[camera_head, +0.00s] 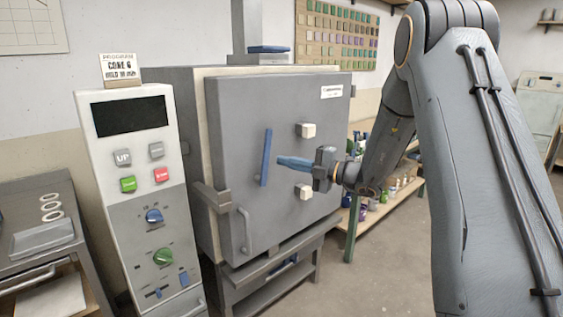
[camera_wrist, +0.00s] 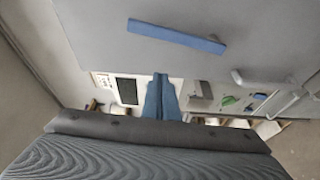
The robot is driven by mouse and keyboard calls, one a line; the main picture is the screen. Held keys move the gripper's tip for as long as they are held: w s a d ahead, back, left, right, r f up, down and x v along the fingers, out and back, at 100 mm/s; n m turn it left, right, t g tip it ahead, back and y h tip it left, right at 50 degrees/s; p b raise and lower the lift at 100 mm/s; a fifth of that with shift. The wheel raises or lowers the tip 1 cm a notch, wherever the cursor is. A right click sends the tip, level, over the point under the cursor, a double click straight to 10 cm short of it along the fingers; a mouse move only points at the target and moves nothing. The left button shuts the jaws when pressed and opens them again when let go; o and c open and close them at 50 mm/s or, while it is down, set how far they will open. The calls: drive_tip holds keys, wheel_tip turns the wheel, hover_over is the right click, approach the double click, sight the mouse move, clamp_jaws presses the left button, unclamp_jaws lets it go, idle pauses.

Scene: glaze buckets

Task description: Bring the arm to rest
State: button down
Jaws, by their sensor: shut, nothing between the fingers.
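My gripper (camera_head: 281,161) has blue fingers and is shut and empty. In the head view it reaches left from my arm, in front of the grey kiln door (camera_head: 285,110). The blue door handle (camera_head: 265,157) is an upright bar just left of the fingertips. I cannot tell the exact gap, but the gripper does not hold it. In the wrist view the shut fingers (camera_wrist: 161,76) stand together in the middle, and the blue handle (camera_wrist: 177,36) lies beyond them, apart from them. My arm fills the right of the head view.
A control panel (camera_head: 145,190) with a dark screen, buttons and knobs stands left of the kiln. A grey bench (camera_head: 40,190) with white rings is at far left. A low shelf (camera_head: 395,200) with bottles stands behind my arm. The floor (camera_head: 370,270) between is clear.

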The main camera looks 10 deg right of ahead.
drive_tip(key=s+a+f+n+g+h, duration=0.3)
drive_tip(key=s+a+f+n+g, duration=0.15)
drive_tip(key=s+n, duration=0.55)
drive_tip(key=s+a+f+n+g+h, duration=0.25)
drive_tip(key=s+f+n+g, duration=0.3)
drive_tip(key=s+n, duration=0.4)
drive_tip(key=s+d+f+n+h, duration=0.2)
drive_tip(key=s+d+n+h, duration=0.2)
drive_tip(key=s+n, duration=0.4)
drive_tip(key=s+d+f+n+h, duration=0.2)
drive_tip(key=s+d+n+h, duration=0.3)
drive_tip(key=n, duration=1.2)
drive_tip(key=s+d, duration=0.2)
drive_tip(key=s, duration=0.2)
drive_tip(key=shift+f, duration=0.4)
